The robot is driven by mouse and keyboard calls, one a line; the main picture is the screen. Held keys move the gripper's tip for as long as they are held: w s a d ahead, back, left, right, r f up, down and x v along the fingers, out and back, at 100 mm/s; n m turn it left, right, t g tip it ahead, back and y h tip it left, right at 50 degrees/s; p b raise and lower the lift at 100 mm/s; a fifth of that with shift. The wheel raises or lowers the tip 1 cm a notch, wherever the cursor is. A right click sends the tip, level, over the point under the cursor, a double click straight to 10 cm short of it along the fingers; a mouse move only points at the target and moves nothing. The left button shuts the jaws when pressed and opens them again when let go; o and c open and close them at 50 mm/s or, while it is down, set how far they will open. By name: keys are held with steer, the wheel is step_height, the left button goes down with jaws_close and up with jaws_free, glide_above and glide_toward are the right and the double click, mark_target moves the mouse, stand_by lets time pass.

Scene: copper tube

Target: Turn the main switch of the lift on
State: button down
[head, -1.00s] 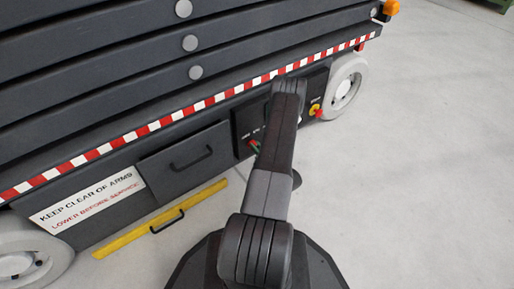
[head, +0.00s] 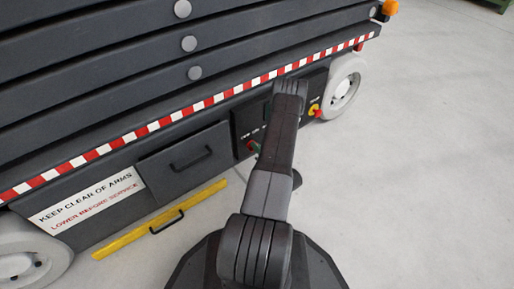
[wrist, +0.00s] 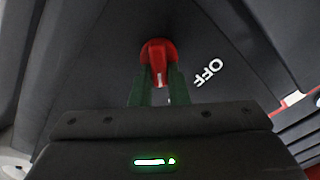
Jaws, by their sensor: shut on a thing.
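The main switch is a red knob (wrist: 158,52) on a dark panel in the wrist view, with a pale mark on its lower side. A white OFF label (wrist: 208,72) stands to its right, tilted in the picture. My gripper (wrist: 157,82) has its two green fingers closed on either side of the red knob. I cannot tell for certain which label the knob points at. In the head view, a bit of the red knob (head: 250,144) shows at the left edge of my arm, which hides most of the panel there.
The grey lift has a red-and-white striped edge (head: 190,110) above the panel. A red and yellow button (head: 315,110) sits right of my arm, near the wheel (head: 344,87). A drawer with a handle (head: 191,158) and a yellow bar (head: 160,220) are on the left. Floor at right is clear.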

steer(key=shift+d+f+m, duration=0.1)
steer(key=shift+f+m, duration=0.05)
steer(key=shift+m, duration=1.35)
steer(key=c, duration=1.4)
jaws_free()
steer(key=shift+d, duration=0.1)
steer(key=p+v, duration=0.4)
steer(key=v, duration=0.9)
steer(key=shift+s+d, duration=0.2)
steer(key=shift+s, duration=0.15)
steer(key=b+x, duration=0.4)
steer(key=x, duration=1)
